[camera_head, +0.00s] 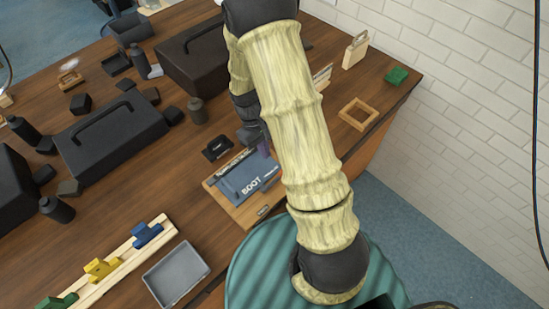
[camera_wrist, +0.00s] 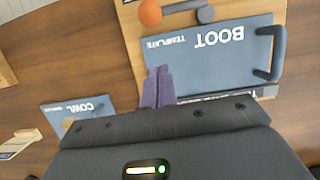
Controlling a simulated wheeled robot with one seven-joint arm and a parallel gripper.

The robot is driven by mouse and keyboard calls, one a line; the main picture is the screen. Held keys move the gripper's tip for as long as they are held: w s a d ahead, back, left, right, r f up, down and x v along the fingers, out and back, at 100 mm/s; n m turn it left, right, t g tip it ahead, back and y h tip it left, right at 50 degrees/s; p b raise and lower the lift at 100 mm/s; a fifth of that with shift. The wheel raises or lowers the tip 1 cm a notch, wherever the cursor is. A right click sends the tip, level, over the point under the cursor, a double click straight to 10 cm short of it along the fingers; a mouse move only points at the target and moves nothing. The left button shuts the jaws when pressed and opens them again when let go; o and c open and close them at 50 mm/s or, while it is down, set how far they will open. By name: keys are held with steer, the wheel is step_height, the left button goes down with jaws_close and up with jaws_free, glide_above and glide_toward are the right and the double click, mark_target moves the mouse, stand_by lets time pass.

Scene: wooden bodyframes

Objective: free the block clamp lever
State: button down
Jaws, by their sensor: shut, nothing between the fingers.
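The clamp lever shows at the top edge of the wrist view as an orange ball knob (camera_wrist: 150,12) beside a dark grey arm and pivot (camera_wrist: 205,13). It sits on a wooden board (camera_wrist: 130,40), next to a blue plate marked BOOT TEMPLATE (camera_wrist: 205,58). The plate also shows in the head view (camera_head: 238,182), on its board (camera_head: 245,217). My gripper (camera_wrist: 160,72) has purple fingers, closed together and empty. They are over the plate's left edge in the wrist view, apart from the knob. I cannot tell whether they touch the plate. My arm covers part of the board's right side in the head view.
A COWL plate (camera_wrist: 75,112) lies beside the board. A grey tray (camera_head: 176,273) and a wooden rail (camera_head: 112,262) with coloured blocks stand at the front left. Black cases (camera_head: 108,140) fill the left. A wooden frame (camera_head: 357,113) lies at right.

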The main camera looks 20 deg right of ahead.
steer(key=s, duration=0.1)
steer(key=s+d+f+p, duration=0.1)
steer(key=s, duration=0.1)
steer(key=shift+s+d+f+p, duration=0.2)
steer(key=shift+s+d+p, duration=0.15)
steer(key=shift+f, duration=0.15)
